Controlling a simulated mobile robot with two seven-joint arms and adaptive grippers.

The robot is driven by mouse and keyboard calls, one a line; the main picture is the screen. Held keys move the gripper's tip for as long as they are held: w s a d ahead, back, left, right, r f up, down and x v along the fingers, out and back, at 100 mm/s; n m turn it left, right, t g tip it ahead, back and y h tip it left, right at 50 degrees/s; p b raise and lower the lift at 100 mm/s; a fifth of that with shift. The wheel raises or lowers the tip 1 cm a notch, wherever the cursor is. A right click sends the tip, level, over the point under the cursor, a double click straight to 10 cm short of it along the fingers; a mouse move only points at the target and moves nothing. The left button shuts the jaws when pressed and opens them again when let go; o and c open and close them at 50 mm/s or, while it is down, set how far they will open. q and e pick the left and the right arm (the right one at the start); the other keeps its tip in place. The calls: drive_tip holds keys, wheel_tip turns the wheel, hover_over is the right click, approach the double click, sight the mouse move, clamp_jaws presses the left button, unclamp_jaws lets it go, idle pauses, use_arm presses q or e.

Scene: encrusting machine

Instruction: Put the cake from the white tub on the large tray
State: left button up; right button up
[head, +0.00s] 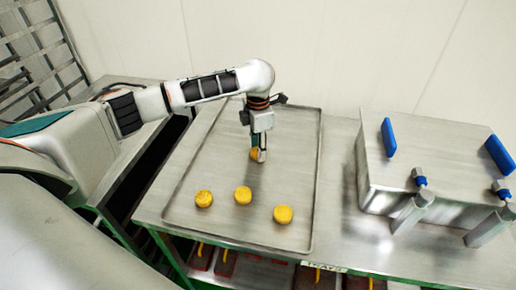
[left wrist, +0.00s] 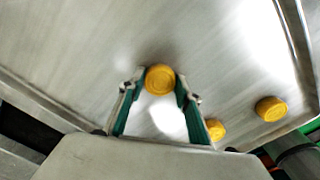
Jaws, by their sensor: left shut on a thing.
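My left gripper (head: 258,156) points down over the far half of the large metal tray (head: 190,165). It is shut on a round yellow cake (head: 254,153), partly hidden by the fingers. In the left wrist view the held cake (left wrist: 160,79) sits between the tips of the green-lined fingers. I cannot tell whether it touches the tray surface or is just above it. Three other yellow cakes lie on the near half of the tray: a left one (head: 204,198), a middle one (head: 243,195) and a right one (head: 283,214). No white tub shows. My right gripper is not in view.
The tray lies on a steel table (head: 345,240). A metal box (head: 420,175) with blue parts and two cylindrical fittings stands to its right. A rack (head: 40,55) is at the far left. The tray's right side beside my gripper is bare.

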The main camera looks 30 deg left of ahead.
use_arm(q)
drive_tip(key=shift+f, duration=0.1)
drive_tip(key=o, duration=1.1)
wheel_tip(320, 180, up, 12)
drive_tip(key=p, duration=0.2)
